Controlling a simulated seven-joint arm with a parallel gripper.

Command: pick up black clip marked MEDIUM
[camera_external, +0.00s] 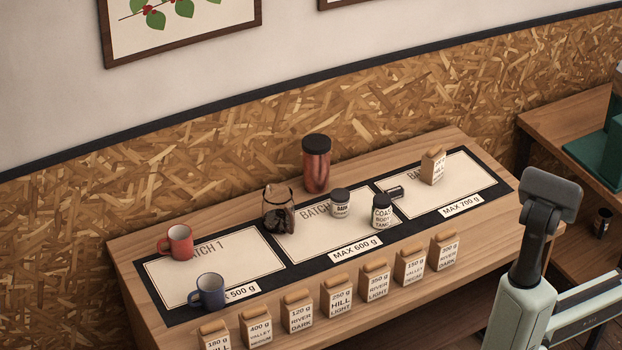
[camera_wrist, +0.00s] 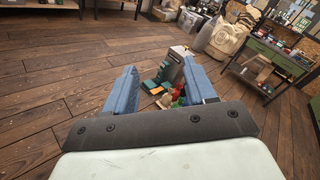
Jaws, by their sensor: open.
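A small black object (camera_external: 394,192) lies on the mat between the middle and right white panels, behind a dark-lidded jar; it looks like the clip, but no marking on it can be read. My gripper (camera_wrist: 159,66) shows in the wrist view with its two blue fingers wide apart and nothing between them. It points out over the wooden floor, away from the bench, and the clip is not in that view. In the external view my arm is at the right, and my gripper's fingers are not visible.
The wooden bench (camera_external: 190,337) holds a row of labelled bags (camera_external: 338,297) along its front. Two dark-lidded jars (camera_external: 382,213), a bean-filled glass vessel (camera_external: 278,213), a red mug (camera_external: 179,243), a blue mug (camera_external: 209,292), a copper canister (camera_external: 316,168) and a bag (camera_external: 433,167) stand farther back.

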